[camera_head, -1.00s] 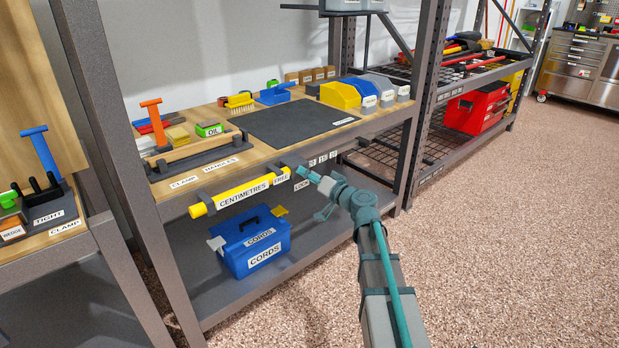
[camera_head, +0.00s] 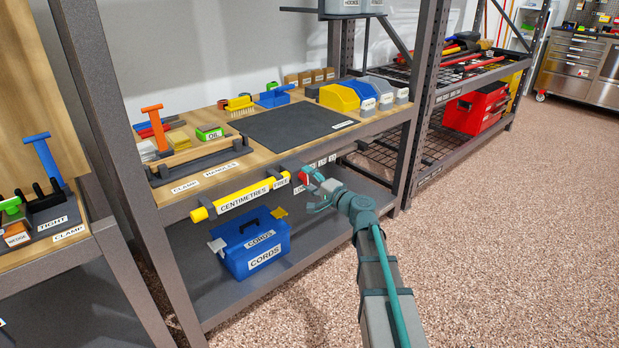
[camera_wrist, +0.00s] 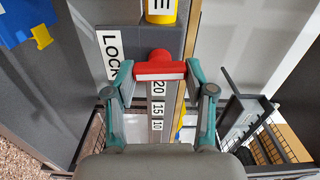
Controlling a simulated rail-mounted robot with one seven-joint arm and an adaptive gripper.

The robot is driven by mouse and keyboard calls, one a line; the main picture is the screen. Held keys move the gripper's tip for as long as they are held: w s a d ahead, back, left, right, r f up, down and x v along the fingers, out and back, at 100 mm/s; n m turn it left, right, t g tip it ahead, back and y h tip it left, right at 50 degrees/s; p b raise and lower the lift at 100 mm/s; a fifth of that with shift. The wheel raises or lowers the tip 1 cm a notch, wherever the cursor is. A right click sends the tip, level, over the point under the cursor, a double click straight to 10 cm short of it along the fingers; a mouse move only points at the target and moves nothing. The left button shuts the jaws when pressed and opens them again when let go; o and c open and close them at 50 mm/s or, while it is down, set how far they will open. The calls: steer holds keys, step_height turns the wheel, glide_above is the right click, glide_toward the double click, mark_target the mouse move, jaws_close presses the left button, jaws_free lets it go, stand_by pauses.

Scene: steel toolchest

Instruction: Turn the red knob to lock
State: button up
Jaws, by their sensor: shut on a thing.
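The red knob (camera_wrist: 160,68) is in the middle of the wrist view, a round boss with a wide crossbar lying level across the picture. It also shows as a small red patch in the head view (camera_head: 304,177). My gripper (camera_wrist: 159,73) has one teal finger at each end of the crossbar and is shut on it. In the head view my gripper (camera_head: 313,189) is at the front edge of the shelf. The white LOCK label (camera_wrist: 110,53) is to the left of the knob.
A yellow CENTIMETRES tube (camera_head: 240,196) runs along the shelf's front edge beside the knob. Number labels (camera_wrist: 158,108) sit on the edge below the knob in the wrist view. A blue CORDS box (camera_head: 250,244) stands on the lower shelf. The floor at right is clear.

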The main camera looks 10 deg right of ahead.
steer(key=shift+m, duration=0.5)
steer(key=o, duration=1.2)
steer(key=shift+c, duration=0.2)
steer(key=shift+s, duration=0.15)
steer(key=v, duration=1.2)
